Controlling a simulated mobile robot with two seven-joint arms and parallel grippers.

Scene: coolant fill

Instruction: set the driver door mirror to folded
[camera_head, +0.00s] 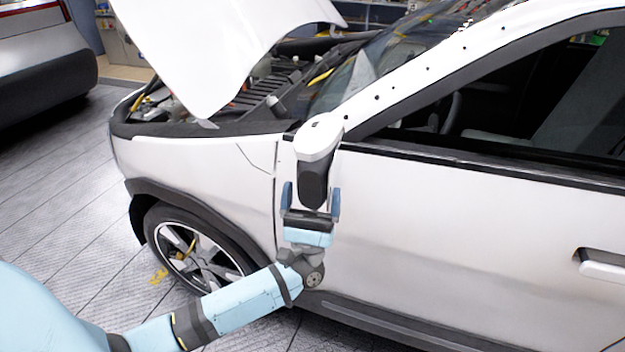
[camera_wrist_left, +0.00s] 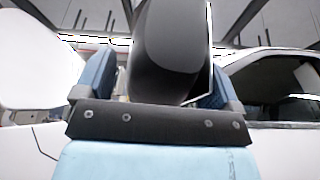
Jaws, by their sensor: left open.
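The driver door mirror (camera_head: 318,145) has a white cap and a black lower part, and stands out from the front of the white door (camera_head: 430,230). My left gripper (camera_head: 311,198) is open, with its blue fingers on either side of the mirror's black end. In the left wrist view the dark mirror end (camera_wrist_left: 172,50) fills the space between the fingers. I cannot tell whether the fingers touch it. My right gripper is not in view.
The raised white hood (camera_head: 220,45) is behind the mirror, over the open engine bay. The door handle (camera_head: 603,265) is at the right. The front wheel (camera_head: 195,255) is below left. Another vehicle (camera_head: 45,50) stands at the far left. The floor between is clear.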

